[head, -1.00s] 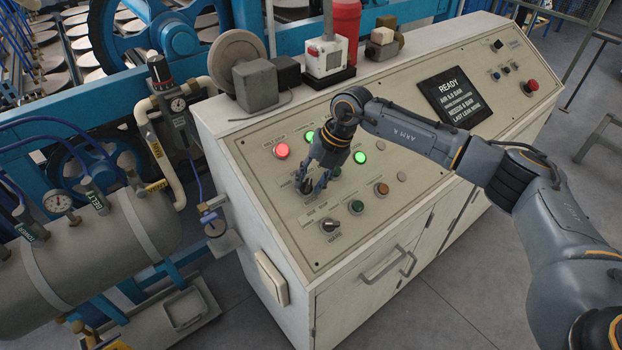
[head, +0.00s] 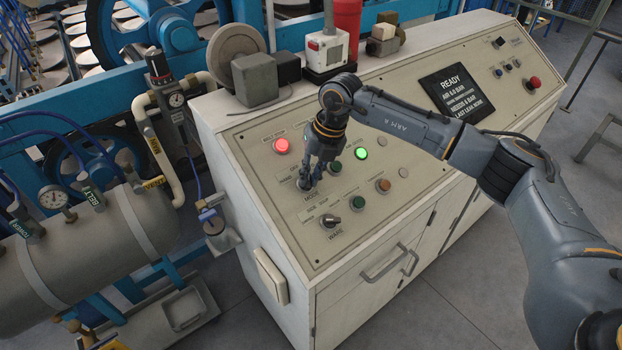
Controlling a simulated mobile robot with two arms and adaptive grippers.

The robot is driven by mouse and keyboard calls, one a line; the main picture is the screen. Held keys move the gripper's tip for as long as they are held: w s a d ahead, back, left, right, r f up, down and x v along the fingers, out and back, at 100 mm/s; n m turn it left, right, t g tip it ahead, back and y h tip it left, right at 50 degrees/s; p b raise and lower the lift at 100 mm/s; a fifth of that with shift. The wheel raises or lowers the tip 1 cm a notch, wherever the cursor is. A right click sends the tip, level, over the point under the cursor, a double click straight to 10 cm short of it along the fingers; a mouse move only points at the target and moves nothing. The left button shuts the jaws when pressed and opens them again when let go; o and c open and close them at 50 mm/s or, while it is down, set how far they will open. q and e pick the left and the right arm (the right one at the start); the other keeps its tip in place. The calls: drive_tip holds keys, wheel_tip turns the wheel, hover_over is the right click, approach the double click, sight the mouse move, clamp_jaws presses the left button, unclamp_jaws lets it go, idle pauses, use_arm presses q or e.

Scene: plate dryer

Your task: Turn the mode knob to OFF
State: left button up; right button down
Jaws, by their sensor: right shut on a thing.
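The mode knob (head: 304,185) is a small dark knob on the sloped control panel, with the word MODE printed just below it. My right gripper (head: 309,177) reaches down to it from above and is shut on it. The fingers hide much of the knob, so I cannot read where it points. Part of an OFF/mode label above it is covered by the fingers. My left gripper is not in view.
A second knob marked WARE (head: 330,221) sits just below on the panel (head: 285,215). A lit red lamp (head: 282,146), a lit green lamp (head: 361,153) and several buttons are close by. A grey box (head: 255,80) stands on the ledge above.

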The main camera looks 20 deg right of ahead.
drive_tip(key=n+b, duration=0.1)
drive_tip(key=n+h+b, duration=0.1)
drive_tip(key=n, duration=0.1)
drive_tip(key=shift+a+f, duration=0.15)
drive_tip(key=shift+f, duration=0.1)
drive_tip(key=shift+s+r+n+h+b, duration=0.1)
drive_tip(key=shift+n+h+b, duration=0.5)
drive_tip(key=shift+n+b, duration=0.5)
drive_tip(key=c, duration=1.4)
unclamp_jaws()
drive_tip(key=shift+o, duration=0.2)
drive_tip(key=shift+r, duration=0.15)
drive_tip(key=shift+r, duration=0.3)
wheel_tip(320, 180, up, 11)
drive_tip(key=s, duration=0.1)
drive_tip(key=shift+s+d, duration=0.2)
